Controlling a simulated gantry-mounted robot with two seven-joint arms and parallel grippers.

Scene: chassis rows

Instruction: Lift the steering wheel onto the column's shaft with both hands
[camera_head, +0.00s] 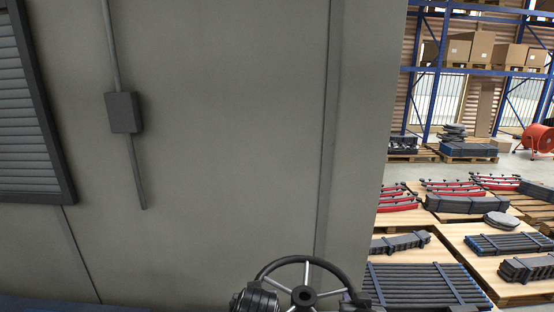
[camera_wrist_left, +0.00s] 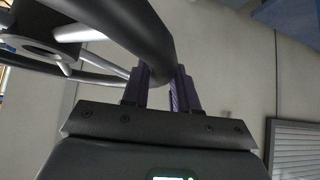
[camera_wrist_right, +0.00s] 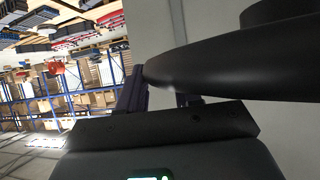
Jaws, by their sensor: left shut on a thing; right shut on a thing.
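The steering wheel (camera_head: 304,261) has a dark rim, light spokes and a dark hub, and shows at the bottom of the head view, its lower part cut off. My left gripper (camera_head: 262,296) is at the left side of the rim. In the left wrist view, its fingers (camera_wrist_left: 160,88) are shut on the dark rim (camera_wrist_left: 135,35). My right gripper (camera_head: 354,302) is at the right side of the rim. In the right wrist view, its fingers (camera_wrist_right: 165,95) are shut on the rim (camera_wrist_right: 230,70). The column and its shaft cannot be made out in any view.
A grey wall (camera_head: 230,130) with a conduit box (camera_head: 124,112) stands behind the wheel. To the right, pallets hold bundled dark bars (camera_head: 425,285) and red parts (camera_head: 455,188). Blue shelving (camera_head: 432,90) with cartons stands at the back.

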